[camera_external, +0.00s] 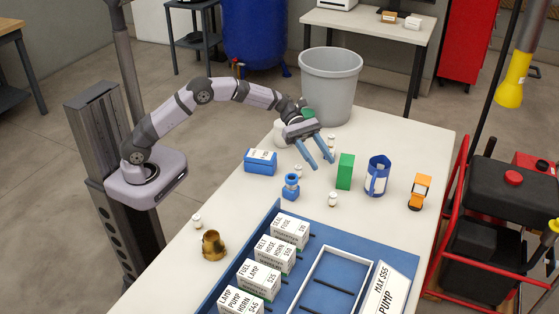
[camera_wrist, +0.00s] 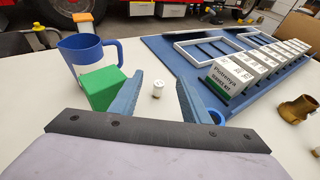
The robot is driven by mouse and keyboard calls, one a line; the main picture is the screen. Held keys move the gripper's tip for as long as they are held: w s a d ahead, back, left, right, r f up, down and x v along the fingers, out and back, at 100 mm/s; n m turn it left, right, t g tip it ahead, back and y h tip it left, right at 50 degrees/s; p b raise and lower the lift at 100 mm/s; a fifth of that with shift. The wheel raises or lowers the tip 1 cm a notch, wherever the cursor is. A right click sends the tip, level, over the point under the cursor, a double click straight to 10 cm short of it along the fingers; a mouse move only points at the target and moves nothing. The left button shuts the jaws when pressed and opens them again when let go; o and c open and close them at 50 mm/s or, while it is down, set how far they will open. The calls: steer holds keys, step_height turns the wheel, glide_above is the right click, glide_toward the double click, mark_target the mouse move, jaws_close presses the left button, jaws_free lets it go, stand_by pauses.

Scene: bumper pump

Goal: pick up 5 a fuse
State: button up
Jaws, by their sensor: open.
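Several small white cylinders with brownish bands, which look like the fuses, stand apart on the white table. One fuse (camera_external: 332,199) stands near the green block, and others are a fuse (camera_external: 299,170) by the blue box, a fuse (camera_external: 331,138) behind my gripper and a fuse (camera_external: 197,219) near the brass cup. My gripper (camera_external: 322,162) is open and empty above the table, its blue fingers slanting down. In the wrist view, a fuse (camera_wrist: 157,89) shows upright in the gap between the fingertips (camera_wrist: 159,80), farther out and not touched.
A green block (camera_external: 345,171), blue mug (camera_external: 377,176), blue bottle (camera_external: 291,187), blue box (camera_external: 260,162), orange toy truck (camera_external: 420,191) and brass cup (camera_external: 213,245) stand around. A blue tray (camera_external: 272,220) with labelled white boxes fills the front. A grey bin (camera_external: 330,85) stands at the back.

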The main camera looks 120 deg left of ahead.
glide_toward(332, 200)
steer(key=shift+w+a+p+x, duration=0.15)
steer(key=shift+a+x, duration=0.05)
steer(key=shift+x, duration=1.35)
steer(key=shift+w+a+p+x, duration=0.1)
steer(key=shift+a+p+x, duration=0.05)
steer(key=shift+x, duration=1.4)
steer(key=shift+r, duration=0.1)
jaws_close()
